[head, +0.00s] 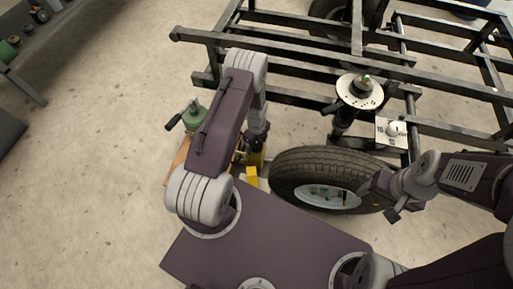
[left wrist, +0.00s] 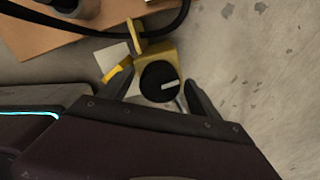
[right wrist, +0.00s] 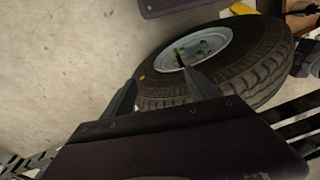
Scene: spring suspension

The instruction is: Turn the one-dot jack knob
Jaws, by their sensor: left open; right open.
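A black round knob (left wrist: 160,82) with a white pointer bar sits on a yellow block (left wrist: 148,57) in the left wrist view. I cannot make out any dot marks on it. My left gripper (left wrist: 157,92) is open, with one finger on each side of the knob; I cannot tell whether they touch it. In the head view the yellow block (head: 251,176) stands beside the tire, and my left gripper (head: 253,155) hangs over that area, partly hidden by my arm. My right gripper (head: 378,186) is open and empty at the tire's right side; its fingers also show in the right wrist view (right wrist: 160,88).
A tire with a pale rim (head: 298,160) lies right of the yellow block. Behind it is a black frame (head: 300,62) with a white disc (head: 360,92) and a white panel with a knob (head: 392,131). A green bottle-like item (head: 194,114) stands left.

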